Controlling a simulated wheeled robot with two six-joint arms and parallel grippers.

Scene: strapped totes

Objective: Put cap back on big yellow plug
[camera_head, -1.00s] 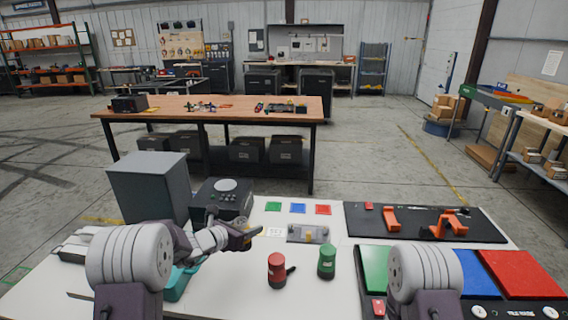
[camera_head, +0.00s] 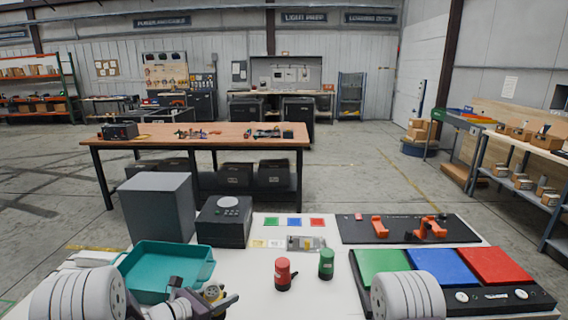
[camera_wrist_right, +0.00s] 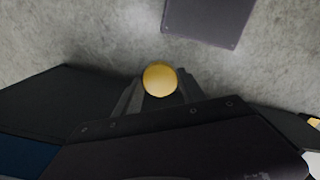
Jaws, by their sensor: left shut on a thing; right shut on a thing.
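My left gripper (camera_head: 222,305) is at the bottom of the head view, left of centre, in front of the teal tray. It is shut on a small grey and yellowish piece (camera_head: 213,292), which looks like the plug; the fingers hide part of it. In the right wrist view, my right gripper (camera_wrist_right: 160,90) is shut on a round yellow piece (camera_wrist_right: 160,79), which looks like the cap, seen end-on. The right gripper itself is out of the head view. The two held pieces do not show together in any view, so their distance cannot be told.
A teal tray (camera_head: 165,272) stands on the left of the white table. A red cylinder (camera_head: 283,273) and a green cylinder (camera_head: 326,263) stand near the middle. A grey fixture (camera_head: 305,244) lies behind them. Coloured panels (camera_head: 440,268) fill the right; dark boxes (camera_head: 224,222) stand back left.

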